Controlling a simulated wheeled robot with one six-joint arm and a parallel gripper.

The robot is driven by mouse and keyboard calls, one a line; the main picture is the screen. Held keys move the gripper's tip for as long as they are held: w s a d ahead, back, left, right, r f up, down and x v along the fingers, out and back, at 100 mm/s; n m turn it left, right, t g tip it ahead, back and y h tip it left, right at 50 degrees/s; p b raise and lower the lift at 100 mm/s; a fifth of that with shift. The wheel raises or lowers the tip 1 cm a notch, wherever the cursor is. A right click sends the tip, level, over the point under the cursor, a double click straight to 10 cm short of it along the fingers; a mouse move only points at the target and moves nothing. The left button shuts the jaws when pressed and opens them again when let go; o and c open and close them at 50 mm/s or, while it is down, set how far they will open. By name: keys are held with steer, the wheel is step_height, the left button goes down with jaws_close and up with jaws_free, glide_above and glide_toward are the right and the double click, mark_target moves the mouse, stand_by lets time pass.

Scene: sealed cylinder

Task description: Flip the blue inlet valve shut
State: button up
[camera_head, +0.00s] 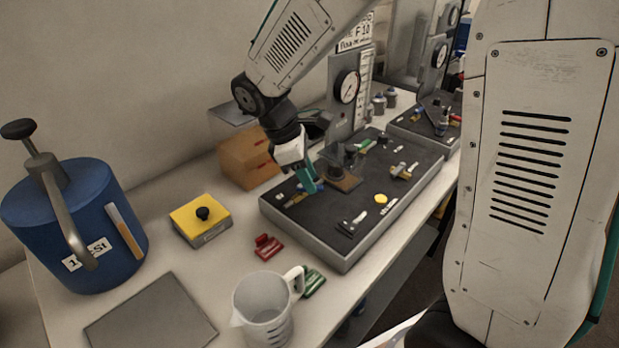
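My gripper (308,184) is over the left part of the dark panel (330,226), pointing down with its teal fingers. Its fingertips are close to a small brass-coloured valve fitting with a bit of blue (296,199), which appears to be the blue inlet valve. The fingers hide part of it, so its handle angle is unclear. I cannot tell whether the fingers touch it or how far apart they are. A brown block with a dark fitting (344,180) stands just right of the fingers.
A pressure gauge (347,86) stands on a grey post behind the panel. Other valves (402,171) and a yellow disc (381,199) are on the panel. A cardboard box (246,158), yellow button box (201,220), jug (264,308) and blue tank (82,225) stand on the bench.

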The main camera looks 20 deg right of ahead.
steer(key=shift+s+d+f, duration=0.1)
steer(key=shift+d+f, duration=0.1)
steer(key=shift+f, duration=0.25)
jaws_close()
steer(key=m, duration=0.1)
steer(key=m+g, duration=0.1)
steer(key=m, duration=0.1)
steer(key=m+y, duration=0.1)
steer(key=shift+s+a+m, duration=0.25)
steer(key=shift+s+m, duration=0.05)
steer(key=shift+s+a+m+g+y, duration=0.15)
steer(key=shift+m+g+y, duration=0.2)
steer(key=shift+m, duration=0.6)
steer(key=shift+s+a+m+g+y, duration=0.15)
steer(key=shift+m+g+y, duration=0.15)
steer(key=shift+m, duration=0.65)
jaws_free()
